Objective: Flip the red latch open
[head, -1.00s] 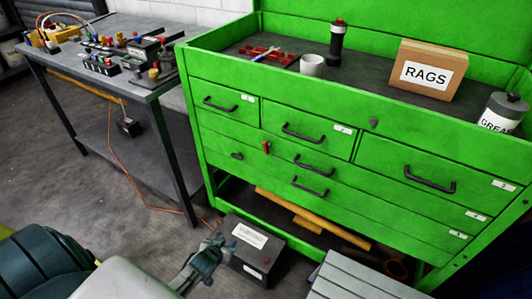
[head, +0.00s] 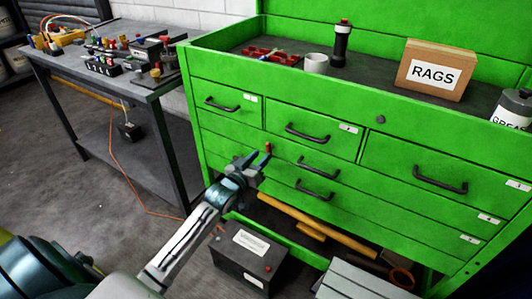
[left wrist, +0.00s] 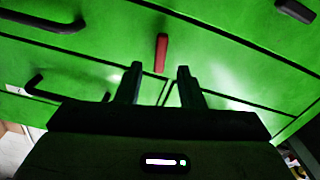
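The red latch (head: 268,148) is a small upright red bar on the front of the green tool cabinet (head: 330,100). My left gripper (head: 258,160) is just in front of the cabinet, close to the latch in the head view. In the left wrist view the red latch (left wrist: 161,53) stands beyond the fingertips, about centred between them. The left fingers (left wrist: 160,68) are apart with nothing between them. Whether either finger touches the latch cannot be told, but it looks clear of both. My right gripper is not in view.
Black drawer handles (head: 318,166) stick out around the latch. A black battery box (head: 248,258) and a grey case (head: 365,284) are on the floor below. A workbench (head: 100,70) with parts stands at the left. A RAGS box (head: 436,72) is on the cabinet top.

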